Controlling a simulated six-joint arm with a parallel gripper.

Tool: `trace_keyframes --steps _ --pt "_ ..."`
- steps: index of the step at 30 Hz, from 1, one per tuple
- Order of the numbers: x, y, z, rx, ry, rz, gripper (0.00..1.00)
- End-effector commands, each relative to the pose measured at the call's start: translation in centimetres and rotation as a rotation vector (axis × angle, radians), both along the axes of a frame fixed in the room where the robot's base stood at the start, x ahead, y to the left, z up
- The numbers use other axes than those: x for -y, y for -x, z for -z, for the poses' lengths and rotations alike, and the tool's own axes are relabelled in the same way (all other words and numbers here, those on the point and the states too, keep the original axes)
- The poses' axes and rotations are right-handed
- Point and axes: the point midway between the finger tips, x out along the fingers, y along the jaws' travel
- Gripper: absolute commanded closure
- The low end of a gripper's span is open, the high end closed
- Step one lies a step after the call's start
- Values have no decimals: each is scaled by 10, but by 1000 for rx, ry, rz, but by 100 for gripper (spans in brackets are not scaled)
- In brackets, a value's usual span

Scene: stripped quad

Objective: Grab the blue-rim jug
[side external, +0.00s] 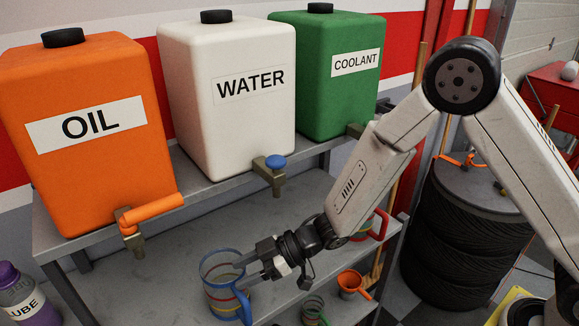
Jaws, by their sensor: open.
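The blue-rim jug (222,306) is clear, with a blue rim, a blue handle on its right and coloured bands. It stands upright on the lower grey shelf in the side external view. My gripper (243,273) is open and reaches in from the right at the jug's upper right side, by the handle. Its fingers overlap the jug in the picture; I cannot tell whether they touch it or sit around part of it.
Orange oil (85,165), white water (228,130) and green coolant (325,95) tanks stand on the upper shelf, taps facing forward. A red-handled jug (382,224) is partly behind my wrist. An orange measure (352,284) and a small green-rimmed cup (314,309) stand right. A lube bottle (25,295) is left.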

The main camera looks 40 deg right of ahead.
Motion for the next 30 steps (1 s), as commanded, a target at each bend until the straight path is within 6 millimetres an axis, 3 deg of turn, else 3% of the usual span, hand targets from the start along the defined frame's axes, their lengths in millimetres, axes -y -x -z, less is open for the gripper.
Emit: trace_keyframes --steps 12,29,30 --pt "-36 -14 17 -2 0 -1 44" --pt "-39 -16 18 0 0 -1 44" --pt "-39 -16 18 0 0 -1 51"
